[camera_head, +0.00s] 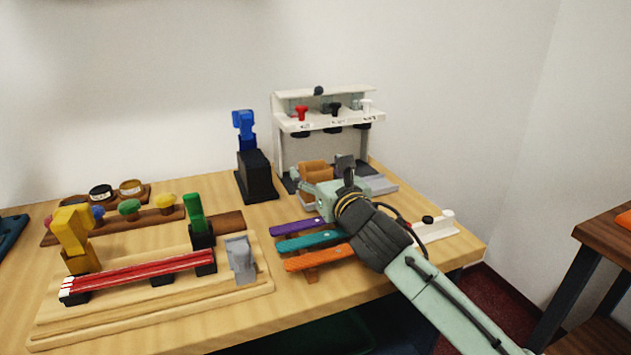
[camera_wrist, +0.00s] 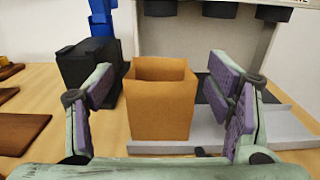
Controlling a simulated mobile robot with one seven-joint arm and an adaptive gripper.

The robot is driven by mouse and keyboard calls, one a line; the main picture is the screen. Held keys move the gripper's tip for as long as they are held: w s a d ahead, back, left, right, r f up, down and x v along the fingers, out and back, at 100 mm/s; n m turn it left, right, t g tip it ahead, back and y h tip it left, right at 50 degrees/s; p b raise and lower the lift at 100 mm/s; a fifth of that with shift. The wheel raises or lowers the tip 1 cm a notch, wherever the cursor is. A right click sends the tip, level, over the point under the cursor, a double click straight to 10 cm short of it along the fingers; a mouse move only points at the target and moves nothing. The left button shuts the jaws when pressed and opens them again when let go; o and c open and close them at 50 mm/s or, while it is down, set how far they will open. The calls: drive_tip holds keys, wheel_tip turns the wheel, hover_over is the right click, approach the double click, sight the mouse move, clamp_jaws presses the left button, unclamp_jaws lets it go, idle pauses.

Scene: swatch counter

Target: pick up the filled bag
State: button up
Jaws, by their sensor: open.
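The bag (camera_wrist: 160,103) is an upright orange-brown paper bag with an open top. In the wrist view it stands in the middle, between my two fingers and a little ahead of them. In the head view the bag (camera_head: 314,171) is partly hidden behind my gripper. Its contents cannot be seen. My gripper (camera_wrist: 168,105) is open, one purple-padded finger on each side of the bag, with gaps between pads and bag. In the head view my gripper (camera_head: 322,178) is at the foot of the white dispenser (camera_head: 325,112).
A black block with a blue top (camera_head: 257,175) stands left of the dispenser. Purple, teal and orange strips (camera_head: 310,240) lie below my arm. A wooden board with red strips (camera_head: 150,270) is at left. A white bar (camera_head: 436,227) lies at right.

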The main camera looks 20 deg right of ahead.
drive_tip(key=shift+w, duration=0.65)
drive_tip(key=shift+c, duration=0.4)
drive_tip(key=c, duration=0.9)
drive_tip(key=shift+r, duration=0.2)
